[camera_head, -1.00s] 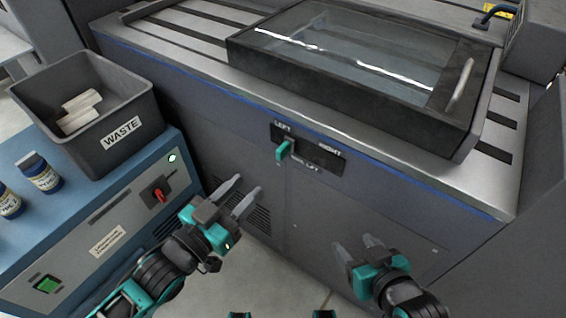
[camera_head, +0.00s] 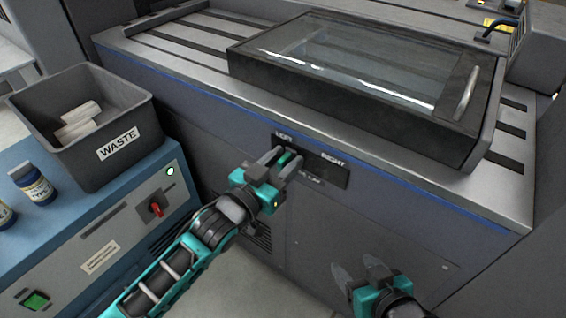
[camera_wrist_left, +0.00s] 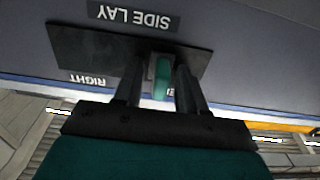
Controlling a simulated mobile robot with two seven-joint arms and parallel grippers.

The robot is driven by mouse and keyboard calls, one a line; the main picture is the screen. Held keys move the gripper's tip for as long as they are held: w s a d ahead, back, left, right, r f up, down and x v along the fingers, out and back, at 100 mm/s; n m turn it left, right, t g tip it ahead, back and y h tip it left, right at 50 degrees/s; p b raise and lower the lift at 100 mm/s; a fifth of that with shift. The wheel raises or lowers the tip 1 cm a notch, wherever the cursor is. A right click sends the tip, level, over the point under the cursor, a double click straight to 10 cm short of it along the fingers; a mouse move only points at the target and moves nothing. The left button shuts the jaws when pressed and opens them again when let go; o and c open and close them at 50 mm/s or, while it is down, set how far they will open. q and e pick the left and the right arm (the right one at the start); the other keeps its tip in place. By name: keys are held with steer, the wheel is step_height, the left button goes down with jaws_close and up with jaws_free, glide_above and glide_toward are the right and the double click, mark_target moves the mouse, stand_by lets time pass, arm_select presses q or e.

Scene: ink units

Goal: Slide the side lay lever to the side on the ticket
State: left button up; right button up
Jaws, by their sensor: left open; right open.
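The side lay lever is a small teal handle (camera_head: 286,157) on a dark plate (camera_head: 323,171) on the front of the press. It stands at the plate's left end, by the LEFT label. In the left wrist view the lever (camera_wrist_left: 162,77) lies between the two fingers of my left gripper (camera_wrist_left: 160,85). My left gripper (camera_head: 279,157) is open around the lever, one finger on each side. I cannot tell whether a finger touches it. My right gripper (camera_head: 356,272) is open and empty, low before the press front. I see no ticket.
A glass-lidded frame (camera_head: 470,130) lies on the press top. At left, a WASTE bin (camera_head: 128,147) stands on a blue cabinet (camera_head: 100,215) with a red switch (camera_head: 155,209) and bottles (camera_head: 36,187). The plate right of the lever is clear.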

mark_target(326, 169)
steer(key=shift+r, duration=0.1)
arm_select(q)
jaws_close()
arm_select(e)
steer(key=shift+w, duration=0.1)
stand_by(0.3)
arm_select(q)
steer(key=s+d+p, duration=0.1)
steer(key=d, duration=0.1)
steer(key=s+d+p, duration=0.1)
steer(key=shift+s+d+r, duration=0.15)
steer(key=shift+s+d, duration=0.25)
steer(key=shift+s+d+p, duration=0.35)
steer(key=shift+s+d, duration=0.3)
steer(key=shift+d, duration=0.25)
steer(key=shift+s+d, duration=0.15)
steer(key=shift+d, duration=0.05)
arm_select(e)
steer(key=shift+s+d+r, duration=0.3)
steer(key=shift+s+d, duration=0.1)
steer(key=shift+d, duration=0.25)
steer(key=shift+s+d+r, duration=0.25)
steer(key=shift+s+d, duration=0.1)
steer(key=shift+d, duration=0.25)
arm_select(q)
steer(key=shift+d+f, duration=0.1)
steer(key=shift+f, duration=0.1)
